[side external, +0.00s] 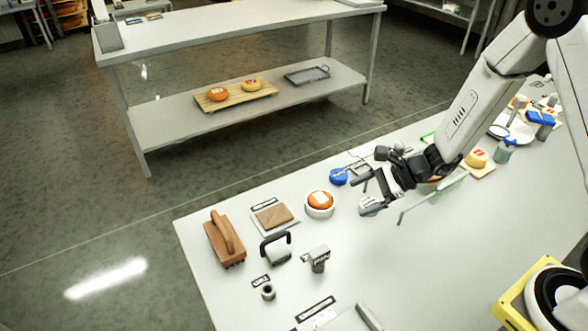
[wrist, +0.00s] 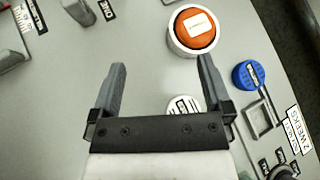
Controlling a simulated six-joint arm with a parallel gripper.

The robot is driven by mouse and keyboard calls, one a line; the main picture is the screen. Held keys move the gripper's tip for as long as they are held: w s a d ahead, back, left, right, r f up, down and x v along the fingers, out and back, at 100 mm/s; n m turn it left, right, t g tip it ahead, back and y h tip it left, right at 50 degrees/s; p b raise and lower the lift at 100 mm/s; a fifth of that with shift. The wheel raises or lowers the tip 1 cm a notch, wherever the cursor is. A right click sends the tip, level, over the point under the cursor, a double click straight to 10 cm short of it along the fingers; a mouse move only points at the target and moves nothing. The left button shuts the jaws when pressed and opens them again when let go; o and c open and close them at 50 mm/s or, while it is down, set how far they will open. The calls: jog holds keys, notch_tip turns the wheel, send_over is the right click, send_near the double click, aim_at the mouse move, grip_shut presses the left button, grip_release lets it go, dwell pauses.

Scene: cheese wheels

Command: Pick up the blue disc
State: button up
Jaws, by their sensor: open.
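The blue disc (side external: 338,176) lies on the white table in the side external view, near the table's far edge. In the wrist view the blue disc (wrist: 249,75) is at the right, outside and to the right of the right finger, with a small white label on its side. My gripper (side external: 366,191) hangs above the table, just right of the disc in the side view. In the wrist view my gripper (wrist: 163,68) is open, with nothing held between its fingers. The disc is not touched in the wrist view.
An orange cheese wheel in a white dish (side external: 320,204) stands beside the disc. A square grey frame (wrist: 268,118) lies close to the disc. A white labelled piece (wrist: 183,105) sits below my fingers. A wooden brush (side external: 224,240) and a black-handled tool (side external: 276,248) stand farther left.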

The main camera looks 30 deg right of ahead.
aim_at(340, 173)
jog(key=w+d+m+t, duration=0.1)
jog(key=w+d+f+m+t, duration=0.1)
jog(key=w+m, duration=0.1)
jog(key=w+d+f+m+t+h, duration=0.1)
jog(key=shift+w+d+m+t, duration=0.1)
jog(key=shift+w+m+t, duration=0.1)
jog(key=shift+m+t, duration=0.15)
jog(key=w+d+m+t+h, duration=0.1)
jog(key=w+d+f+m+t, duration=0.1)
jog(key=d+m, duration=0.1)
jog(key=w+d+f+m+t+h, duration=0.1)
jog(key=shift+d+f+m+h, duration=0.25)
jog(key=shift+d+m+h, duration=0.05)
jog(key=shift+d+m, duration=0.05)
jog(key=shift+w+d+f+m+t+h, duration=0.15)
jog(key=shift+w+d+m+t+h, duration=0.1)
jog(key=shift+d+m+h, duration=0.2)
jog(key=shift+x, duration=1.3)
jog(key=shift+w, duration=0.1)
jog(key=shift+a+x, duration=0.2)
jog(key=shift+x, duration=2.35)
jog(key=shift+s+f, duration=0.15)
jog(key=shift+s, duration=0.05)
jog(key=c, duration=1.1)
